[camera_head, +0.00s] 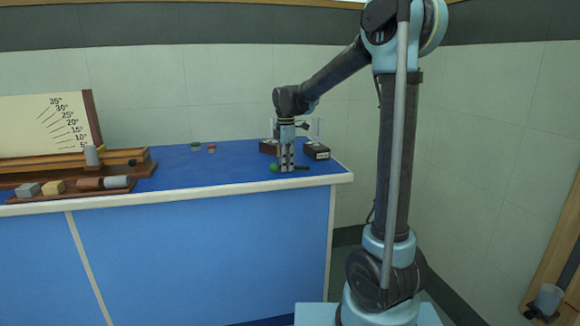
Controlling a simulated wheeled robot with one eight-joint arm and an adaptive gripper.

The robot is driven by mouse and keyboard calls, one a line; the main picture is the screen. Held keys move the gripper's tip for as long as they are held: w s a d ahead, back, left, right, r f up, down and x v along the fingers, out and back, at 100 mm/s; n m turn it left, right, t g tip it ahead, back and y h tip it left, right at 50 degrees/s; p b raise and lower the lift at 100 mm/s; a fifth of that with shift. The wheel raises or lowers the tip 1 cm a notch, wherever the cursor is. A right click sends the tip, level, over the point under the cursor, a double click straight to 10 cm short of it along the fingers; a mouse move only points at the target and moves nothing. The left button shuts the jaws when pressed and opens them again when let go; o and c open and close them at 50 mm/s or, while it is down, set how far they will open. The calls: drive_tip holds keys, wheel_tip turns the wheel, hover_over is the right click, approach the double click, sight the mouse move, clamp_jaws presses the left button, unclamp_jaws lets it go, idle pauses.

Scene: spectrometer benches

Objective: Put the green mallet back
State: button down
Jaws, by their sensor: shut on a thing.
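The green mallet (274,168) is at the right end of the blue bench, near its front edge. Its green head shows just left of my gripper (287,168), and a dark handle sticks out to the right. My gripper points straight down and is shut on the mallet, between head and handle end. The fingers hide the middle of the mallet. I cannot tell whether it touches the bench top or is just above it.
Dark boxes (317,151) stand right behind my gripper. A small green item (196,146) and a red one (212,148) lie further back. A wooden ramp with an angle board (45,122) and a tray of blocks (70,195) fill the left. The bench middle (210,172) is clear.

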drive_tip(key=shift+f, duration=0.15)
drive_tip(key=c, duration=1.6)
unclamp_jaws()
drive_tip(key=shift+c, duration=0.2)
wheel_tip(320, 180, up, 12)
drive_tip(key=s+d+f+m, duration=0.3)
drive_tip(key=s+d+m, duration=0.2)
drive_tip(key=s+d, duration=0.35)
drive_tip(key=s+d+f+m+t, duration=0.1)
drive_tip(key=s+d+f+m, duration=0.6)
drive_tip(key=s+f, duration=0.3)
drive_tip(key=s+d+f+m+t, duration=0.1)
drive_tip(key=s+d+f+m, duration=0.7)
drive_tip(key=s+f, duration=0.3)
drive_tip(key=shift+s+d+f+m, duration=0.15)
drive_tip(key=shift+s+d+m, duration=0.25)
drive_tip(key=shift+s, duration=0.6)
